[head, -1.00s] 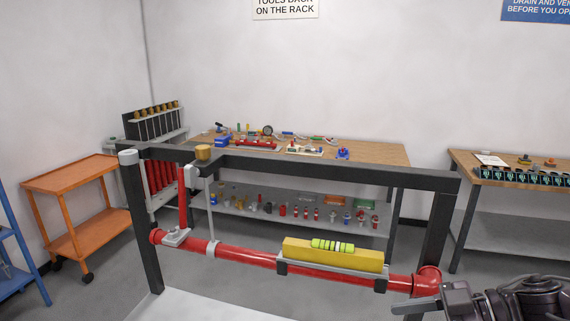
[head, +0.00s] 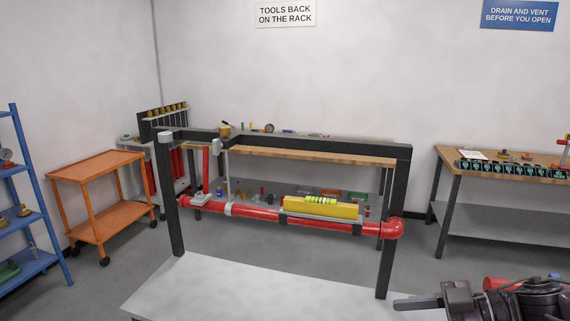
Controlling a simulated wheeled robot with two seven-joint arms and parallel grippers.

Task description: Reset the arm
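My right gripper (head: 420,303) is at the lower right of the head view, with its dark arm coming in from the right edge. Its grey fingers point left, and I see nothing between them; from this side I cannot tell whether they are apart. My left gripper is not in view. A black frame (head: 399,190) stands ahead and carries a red pipe (head: 262,213). A yellow level (head: 345,211) with a green vial rests in a grey holder on the pipe. A brass fitting (head: 225,130) sits on the frame's top beam.
A pale low surface (head: 230,295) lies in front of the frame. An orange cart (head: 100,165) and blue shelves (head: 40,228) stand at left. A wooden workbench (head: 310,152) is behind, and another bench (head: 500,179) is at right. Grey floor shows between them.

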